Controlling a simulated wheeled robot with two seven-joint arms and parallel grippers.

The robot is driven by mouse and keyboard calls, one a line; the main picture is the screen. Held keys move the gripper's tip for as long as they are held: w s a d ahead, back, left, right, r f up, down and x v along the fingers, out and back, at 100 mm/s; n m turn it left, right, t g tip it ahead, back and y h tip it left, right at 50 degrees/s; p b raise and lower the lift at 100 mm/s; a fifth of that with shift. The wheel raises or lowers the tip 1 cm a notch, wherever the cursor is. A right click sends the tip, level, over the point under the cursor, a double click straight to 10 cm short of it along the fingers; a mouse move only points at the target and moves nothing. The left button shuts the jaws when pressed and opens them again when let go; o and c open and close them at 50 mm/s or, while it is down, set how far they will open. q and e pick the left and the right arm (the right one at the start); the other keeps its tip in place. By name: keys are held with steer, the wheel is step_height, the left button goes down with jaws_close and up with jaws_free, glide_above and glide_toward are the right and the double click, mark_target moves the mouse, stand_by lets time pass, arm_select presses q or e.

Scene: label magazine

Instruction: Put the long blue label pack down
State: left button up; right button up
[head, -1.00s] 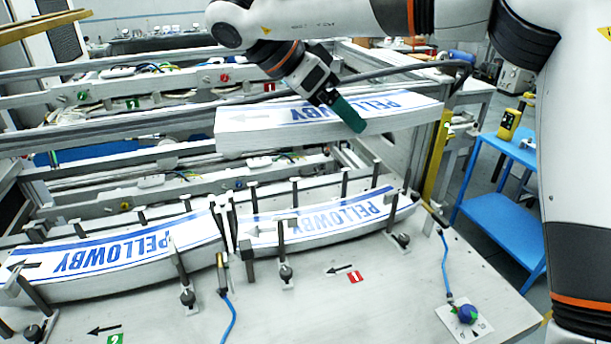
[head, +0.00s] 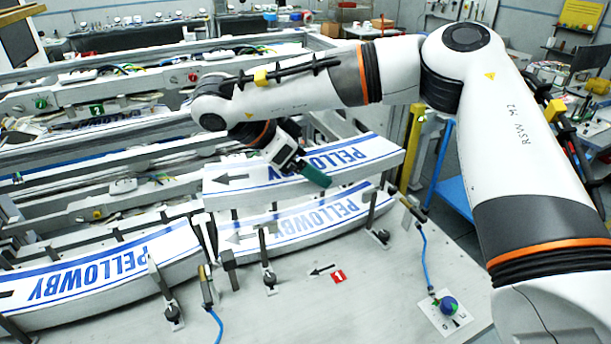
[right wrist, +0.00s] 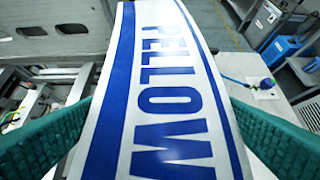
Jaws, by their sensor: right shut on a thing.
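The held long blue label pack (head: 345,156) is white with blue PELLOWBY print and a grey arrow. My right gripper (head: 313,175) is shut on it, and the pack hangs above and partly in front of the right-hand pack in the magazine (head: 340,206). In the right wrist view the held pack (right wrist: 165,95) runs lengthwise between the two green fingers (right wrist: 160,135). Another PELLOWBY pack (head: 110,268) lies in the left bay of the magazine. What lies beneath the held pack is partly hidden. My left gripper is not in view.
Upright dark posts and clamps (head: 266,262) stand along the magazine's front edge. A red plate marked 1 (head: 338,276) and a blue knob (head: 449,305) are on the bare table at the right. Metal rails (head: 110,95) cross behind. A yellow post (head: 412,148) stands at the right end.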

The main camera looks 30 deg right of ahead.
steer(key=shift+s+f, duration=0.15)
steer(key=shift+f, duration=0.2)
step_height(320, 180, down, 2)
steer(key=shift+s+f+p, duration=0.1)
steer(key=shift+p, duration=0.3)
steer(key=shift+f, duration=0.35)
steer(key=shift+w+f, duration=0.2)
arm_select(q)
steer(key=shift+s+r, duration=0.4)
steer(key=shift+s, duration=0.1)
arm_select(e)
steer(key=shift+s, duration=0.1)
